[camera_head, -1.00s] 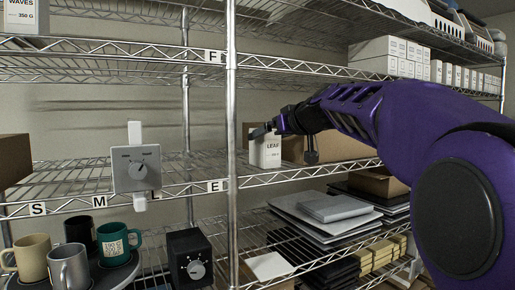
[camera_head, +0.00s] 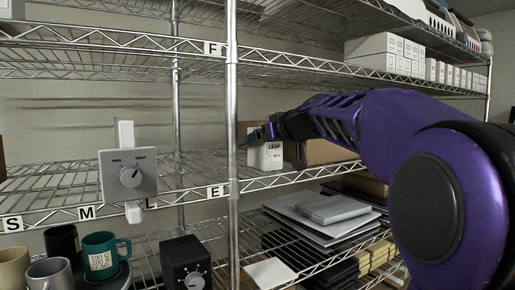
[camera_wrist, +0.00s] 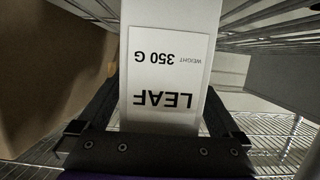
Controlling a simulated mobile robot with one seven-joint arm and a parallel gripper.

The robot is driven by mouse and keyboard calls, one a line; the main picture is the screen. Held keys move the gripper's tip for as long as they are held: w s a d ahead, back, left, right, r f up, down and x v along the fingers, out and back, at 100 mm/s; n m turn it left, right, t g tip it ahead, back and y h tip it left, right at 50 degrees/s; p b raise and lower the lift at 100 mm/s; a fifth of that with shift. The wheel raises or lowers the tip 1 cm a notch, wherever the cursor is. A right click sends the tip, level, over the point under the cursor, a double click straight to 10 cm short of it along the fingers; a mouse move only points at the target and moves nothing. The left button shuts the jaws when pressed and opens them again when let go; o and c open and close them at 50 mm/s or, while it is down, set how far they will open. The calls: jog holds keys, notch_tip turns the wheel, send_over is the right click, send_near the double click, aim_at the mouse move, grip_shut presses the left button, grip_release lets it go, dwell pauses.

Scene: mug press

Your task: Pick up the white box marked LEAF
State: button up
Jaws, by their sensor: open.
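The white box marked LEAF (camera_head: 265,156) stands upright on the wire shelf beside the E tag, to the right of the metal post. In the wrist view the box (camera_wrist: 170,28) fills the middle, with its label upside down reading LEAF, weight 350 G. My gripper (camera_head: 268,133) is at the box in the head view. In the wrist view my gripper (camera_wrist: 158,108) is open, with one dark finger on each side of the box. I cannot tell whether the fingers touch its sides.
A brown carton (camera_wrist: 50,75) stands close beside the box. The metal post (camera_head: 232,120) rises just left of the box. A grey dial unit (camera_head: 129,175) hangs at the left shelf edge. Mugs (camera_head: 101,255) and grey folders (camera_head: 318,217) are lower down.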

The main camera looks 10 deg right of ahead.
jog(key=shift+w, duration=0.2)
grip_shut()
dwell(0.5)
